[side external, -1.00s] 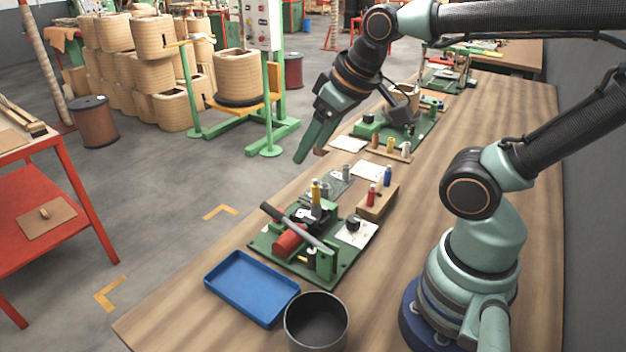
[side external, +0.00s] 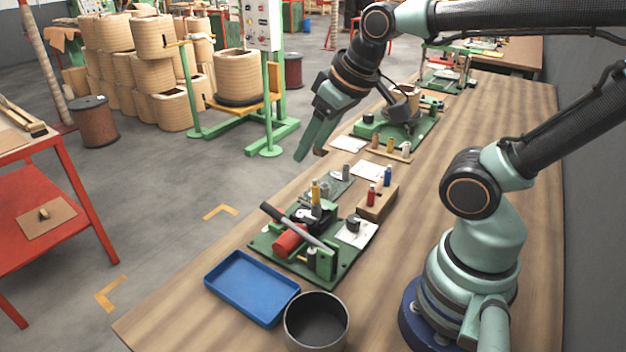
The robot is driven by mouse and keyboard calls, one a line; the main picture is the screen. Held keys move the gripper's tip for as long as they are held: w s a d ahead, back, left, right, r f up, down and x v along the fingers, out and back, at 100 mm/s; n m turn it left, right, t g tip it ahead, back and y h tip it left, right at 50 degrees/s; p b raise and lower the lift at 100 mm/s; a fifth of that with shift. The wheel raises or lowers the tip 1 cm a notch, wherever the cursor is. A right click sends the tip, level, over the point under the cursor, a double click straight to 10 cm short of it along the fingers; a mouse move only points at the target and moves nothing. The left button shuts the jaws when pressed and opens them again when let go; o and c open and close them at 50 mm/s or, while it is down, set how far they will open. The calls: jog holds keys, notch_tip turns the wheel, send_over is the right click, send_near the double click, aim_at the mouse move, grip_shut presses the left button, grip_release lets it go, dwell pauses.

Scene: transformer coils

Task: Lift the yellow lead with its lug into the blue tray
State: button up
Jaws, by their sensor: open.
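The yellow lead (side external: 315,190) stands upright in the green crimping fixture, beside its black-and-grey lever. Its lug is too small to make out. The blue tray (side external: 252,287) lies empty on the bench, in front of the fixture. My gripper (side external: 309,154) is open and empty, pointing down in the air above and behind the fixture, apart from the lead.
The green fixture (side external: 345,277) has a red cylinder and a lever (side external: 298,223). A wooden block (side external: 377,203) holds red and blue pieces to its right. A dark round pot (side external: 316,320) stands right of the tray.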

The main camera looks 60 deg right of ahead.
jog(key=m, duration=0.1)
jog(key=m+g, duration=0.7)
jog(key=m, duration=0.6)
send_near(315, 180)
jog(key=f, duration=0.3)
jog(key=s+f, duration=0.1)
jog(key=f, duration=0.7)
jog(key=shift+s+a, duration=0.1)
jog(key=shift+s, duration=0.05)
jog(key=shift+c, duration=0.3)
grip_shut()
jog(key=shift+r, duration=2.5)
notch_tip(315, 180, up, 6)
